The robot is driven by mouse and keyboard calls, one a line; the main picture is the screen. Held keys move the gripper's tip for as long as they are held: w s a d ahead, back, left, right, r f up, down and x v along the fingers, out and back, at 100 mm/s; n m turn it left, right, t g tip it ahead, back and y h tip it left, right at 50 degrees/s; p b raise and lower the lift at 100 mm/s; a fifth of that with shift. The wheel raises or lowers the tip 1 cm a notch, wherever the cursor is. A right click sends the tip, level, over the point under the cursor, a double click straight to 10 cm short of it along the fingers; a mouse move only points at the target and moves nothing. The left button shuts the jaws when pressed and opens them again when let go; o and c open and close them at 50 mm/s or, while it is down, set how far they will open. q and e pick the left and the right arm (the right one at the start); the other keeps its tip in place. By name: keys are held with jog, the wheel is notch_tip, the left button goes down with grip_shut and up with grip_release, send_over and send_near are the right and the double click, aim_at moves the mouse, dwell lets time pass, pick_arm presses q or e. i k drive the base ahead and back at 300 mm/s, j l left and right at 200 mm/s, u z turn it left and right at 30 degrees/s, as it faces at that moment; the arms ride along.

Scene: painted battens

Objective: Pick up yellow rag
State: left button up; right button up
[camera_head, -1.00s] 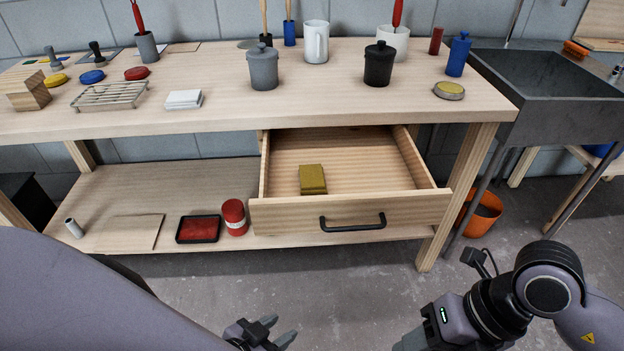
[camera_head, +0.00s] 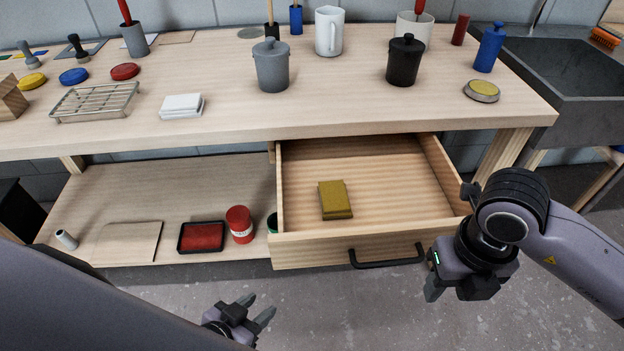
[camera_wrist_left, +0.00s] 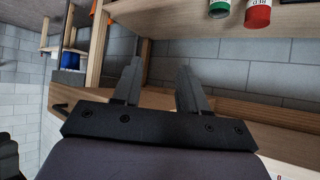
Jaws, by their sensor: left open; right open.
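The yellow rag (camera_head: 335,198) lies folded on the floor of the open drawer (camera_head: 390,170), left of its middle. My left gripper (camera_head: 255,308) is open and empty, low in front of the bench and to the left of the drawer front. Its two fingers also show apart in the left wrist view (camera_wrist_left: 155,88). My right gripper (camera_head: 436,290) is near the right end of the drawer handle (camera_head: 386,258), in front of the drawer. Its fingers are partly hidden in the head view, and I cannot tell whether it touches the handle.
The benchtop (camera_head: 230,120) above holds a grey canister (camera_head: 271,68), a black canister (camera_head: 404,62), a white mug (camera_head: 329,35) and a wire rack (camera_head: 95,102). The lower shelf (camera_head: 170,185) holds a red can (camera_head: 239,224) and a black tray (camera_head: 183,240). The drawer's top is open.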

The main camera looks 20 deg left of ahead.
aim_at(333, 198)
jog(key=i+j+u, duration=0.1)
jog(key=i+j, duration=0.2)
jog(key=j, duration=0.15)
jog(key=i+j, duration=0.35)
jog(key=j, duration=0.15)
jog(key=k+u, duration=0.05)
